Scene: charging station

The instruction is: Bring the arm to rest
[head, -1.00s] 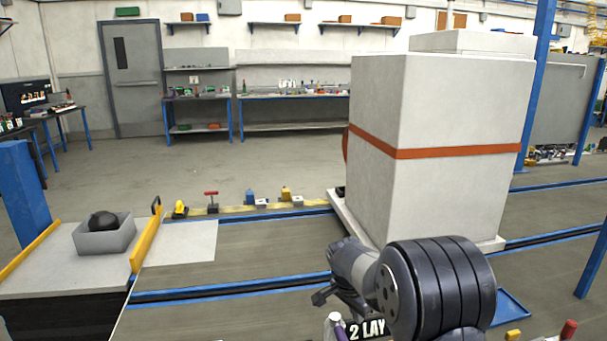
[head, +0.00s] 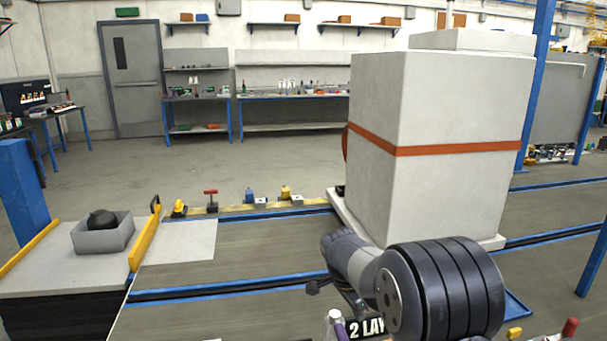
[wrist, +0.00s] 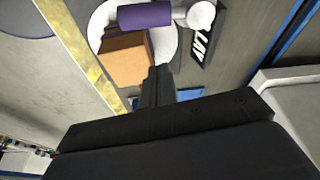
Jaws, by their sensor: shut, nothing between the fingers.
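My gripper shows in the wrist view (wrist: 160,76) as dark fingers held together, with nothing between them. My arm is bent in front of the large white block (head: 450,200) with an orange band. Most of the gripper is hidden in the head view.
Ahead of the fingers in the wrist view are a brown box (wrist: 126,62), a purple cylinder (wrist: 145,15) with a white end and a black lettered sign (wrist: 203,45). A grey bin (head: 103,236) holding a dark lump stands at left.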

